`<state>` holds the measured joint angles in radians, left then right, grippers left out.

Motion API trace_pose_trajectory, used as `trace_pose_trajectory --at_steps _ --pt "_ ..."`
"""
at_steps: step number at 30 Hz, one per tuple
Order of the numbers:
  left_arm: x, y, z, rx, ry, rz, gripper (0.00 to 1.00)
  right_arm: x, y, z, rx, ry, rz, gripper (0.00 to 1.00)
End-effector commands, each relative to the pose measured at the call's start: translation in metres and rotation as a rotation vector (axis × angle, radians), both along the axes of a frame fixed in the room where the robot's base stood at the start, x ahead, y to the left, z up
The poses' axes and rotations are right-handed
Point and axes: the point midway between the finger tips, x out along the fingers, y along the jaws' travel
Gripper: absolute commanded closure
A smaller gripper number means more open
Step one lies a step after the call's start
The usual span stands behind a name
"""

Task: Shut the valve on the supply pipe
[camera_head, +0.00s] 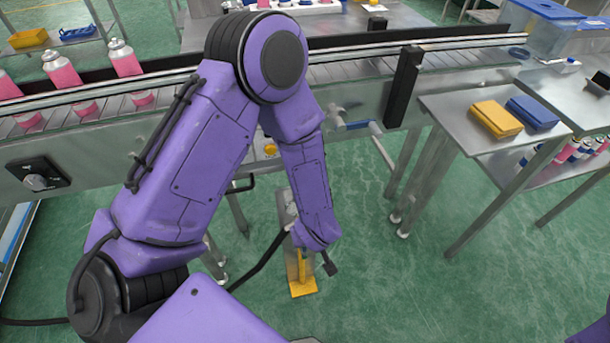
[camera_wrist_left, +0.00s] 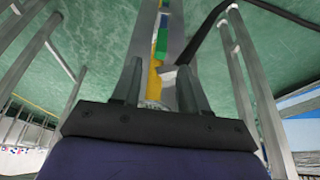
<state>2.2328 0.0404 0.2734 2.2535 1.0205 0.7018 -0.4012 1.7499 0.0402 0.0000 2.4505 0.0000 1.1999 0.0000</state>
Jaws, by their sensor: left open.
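My left gripper (camera_head: 318,262) is low under the conveyor, partly hidden by my own purple wrist. In the left wrist view its two fingers (camera_wrist_left: 160,88) are apart. A narrow yellow part (camera_wrist_left: 154,80) shows between and beyond them; I cannot tell whether they touch it. In the head view, a yellow bar (camera_head: 302,265) and yellow foot (camera_head: 303,288) show on a grey upright plate beside the gripper. A fitting with a blue handle (camera_head: 356,125) sits at the conveyor's side; I cannot tell which part is the supply-pipe valve. My right gripper is out of view.
The conveyor (camera_head: 150,118) crosses above, with pink cans (camera_head: 62,72) at left. A black hose (camera_head: 262,260) runs beside the gripper. Metal legs stand on both sides. A side table (camera_head: 455,110) at right holds yellow and blue cases. The green floor (camera_head: 400,290) is open at right front.

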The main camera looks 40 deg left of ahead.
Motion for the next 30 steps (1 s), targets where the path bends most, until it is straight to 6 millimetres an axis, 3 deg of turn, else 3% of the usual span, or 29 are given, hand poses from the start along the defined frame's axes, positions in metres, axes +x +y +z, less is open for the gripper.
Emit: trace_pose_trajectory --at_steps 6,12,23,27,30 --pt "0.011 0.014 -0.05 0.002 0.004 -0.003 0.56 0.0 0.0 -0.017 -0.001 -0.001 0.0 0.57" --pt "0.02 0.024 -0.08 0.002 0.003 -0.003 0.56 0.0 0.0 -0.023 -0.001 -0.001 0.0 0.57" --pt "0.023 0.027 -0.088 0.003 0.001 -0.004 0.56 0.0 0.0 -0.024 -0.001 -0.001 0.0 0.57" --pt "0.023 0.027 -0.088 0.002 0.001 -0.003 0.99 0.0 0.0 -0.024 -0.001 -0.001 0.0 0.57" --pt "0.023 0.027 -0.088 0.002 0.001 -0.003 1.0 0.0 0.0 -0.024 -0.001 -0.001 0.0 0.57"
